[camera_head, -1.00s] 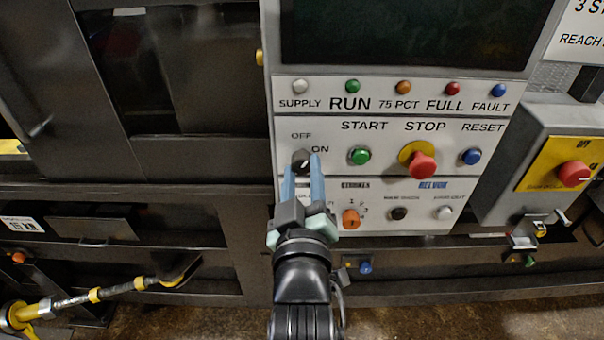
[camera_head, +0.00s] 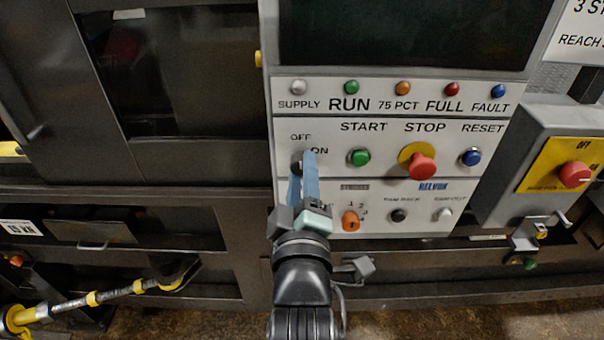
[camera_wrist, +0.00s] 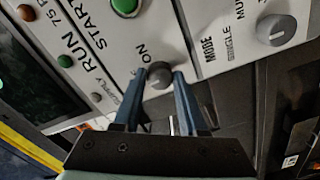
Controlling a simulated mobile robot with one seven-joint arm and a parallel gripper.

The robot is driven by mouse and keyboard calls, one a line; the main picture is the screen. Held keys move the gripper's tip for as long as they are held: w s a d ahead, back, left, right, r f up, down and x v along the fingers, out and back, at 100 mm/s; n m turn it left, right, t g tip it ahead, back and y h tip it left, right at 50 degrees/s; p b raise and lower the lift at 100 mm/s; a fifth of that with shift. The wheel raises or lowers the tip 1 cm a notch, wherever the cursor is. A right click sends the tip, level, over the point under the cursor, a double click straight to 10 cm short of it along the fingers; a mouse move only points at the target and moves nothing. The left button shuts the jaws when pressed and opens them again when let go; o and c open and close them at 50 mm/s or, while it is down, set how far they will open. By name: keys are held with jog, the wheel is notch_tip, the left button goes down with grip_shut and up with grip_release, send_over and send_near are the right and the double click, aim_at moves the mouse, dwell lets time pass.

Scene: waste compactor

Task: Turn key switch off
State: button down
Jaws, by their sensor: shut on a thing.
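The key switch (camera_head: 297,166) is a small dark round knob on the light grey control panel, below the printed OFF and ON labels. In the head view my blue fingers cover most of it. In the wrist view it shows as a grey knob (camera_wrist: 159,77) between the two fingertips, near the ON label. My gripper (camera_head: 303,164) reaches up to the panel from below and is shut on the knob, one finger on each side. I cannot tell clearly which label its pointer faces.
To the right on the panel are the green START button (camera_head: 359,157), the red STOP button (camera_head: 422,167) and the blue RESET button (camera_head: 471,156). An orange selector (camera_head: 350,221) sits below right of my gripper. A yellow-backed red switch (camera_head: 574,175) stands farther right.

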jog(key=shift+c, duration=2.2)
grip_release()
jog(key=shift+s, duration=0.1)
jog(key=s+p, duration=0.1)
jog(key=s, duration=1.1)
jog(key=shift+s, duration=0.4)
